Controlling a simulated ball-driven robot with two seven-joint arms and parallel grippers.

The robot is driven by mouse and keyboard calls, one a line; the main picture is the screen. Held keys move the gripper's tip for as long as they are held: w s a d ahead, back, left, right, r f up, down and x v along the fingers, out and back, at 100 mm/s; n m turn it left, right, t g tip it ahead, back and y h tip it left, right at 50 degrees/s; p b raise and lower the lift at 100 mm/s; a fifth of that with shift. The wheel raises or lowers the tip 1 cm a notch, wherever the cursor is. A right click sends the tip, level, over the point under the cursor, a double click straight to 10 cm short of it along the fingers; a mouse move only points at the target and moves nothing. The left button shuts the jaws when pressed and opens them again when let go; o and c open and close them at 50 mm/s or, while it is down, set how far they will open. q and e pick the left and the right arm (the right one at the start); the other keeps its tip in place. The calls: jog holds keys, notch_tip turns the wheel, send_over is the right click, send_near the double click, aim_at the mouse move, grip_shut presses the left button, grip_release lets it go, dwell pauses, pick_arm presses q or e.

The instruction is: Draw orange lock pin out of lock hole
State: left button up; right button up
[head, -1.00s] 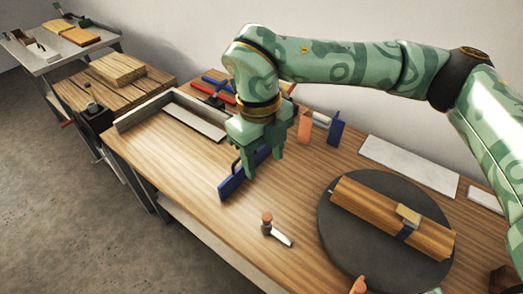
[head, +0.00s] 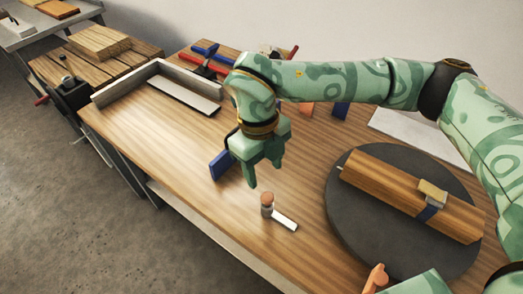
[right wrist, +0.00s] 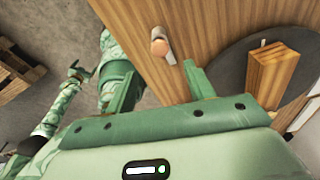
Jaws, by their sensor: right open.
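My right gripper (head: 265,176) is open and empty, pointing down, above and just behind the pin. In the right wrist view the pin lies beyond the gap between the fingers (right wrist: 160,75), apart from them. Green arm parts at the left of that view may be my left arm; its jaws are unclear.
A dark round plate (head: 345,235) carries a wooden block (head: 400,190) with a tan and blue piece on it, right of the pin. A blue plate (head: 219,165) stands behind my right gripper. An orange object (head: 375,279) shows at the bottom edge.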

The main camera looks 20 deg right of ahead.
aim_at(268, 197)
jog(key=f, duration=0.3)
jog(key=f+b, duration=0.1)
jog(key=f, duration=0.3)
jog(key=s+f+b, duration=0.1)
jog(key=f, duration=0.2)
jog(key=shift+d+f, duration=0.3)
grip_shut()
jog(key=shift+r, duration=0.1)
